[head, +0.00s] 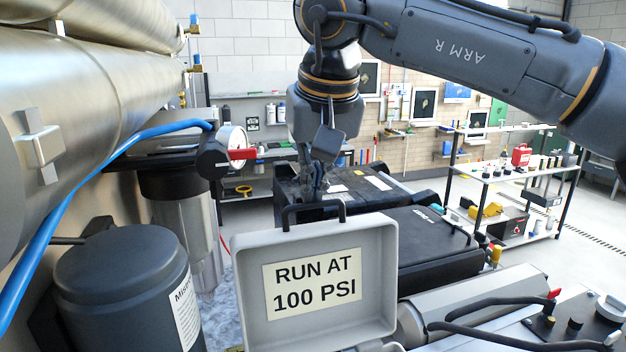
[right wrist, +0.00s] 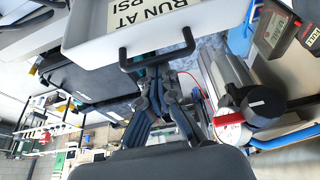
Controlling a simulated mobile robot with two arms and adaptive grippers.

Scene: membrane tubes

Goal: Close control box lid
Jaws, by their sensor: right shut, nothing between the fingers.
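The control box lid (head: 315,235) stands open and upright at the bottom centre of the head view, its inner side with a "RUN AT 100 PSI" label facing me. A black handle (head: 313,207) sits on its top edge. In the right wrist view the lid (right wrist: 200,28) is at the top, its handle (right wrist: 157,58) below its edge. My right gripper (head: 314,192) points down just behind the handle and seems apart from it. In the wrist view its fingers (right wrist: 154,85) are together and empty, close to the handle. The box body is mostly hidden. My left gripper is not in view.
Steel membrane tubes (head: 90,85) and a blue hose (head: 110,165) fill the left. A gauge (head: 231,138) with a red lever and a dark canister (head: 125,290) stand left of the lid. Black cases (head: 425,240) lie behind it. A shelf rack (head: 515,180) stands further right.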

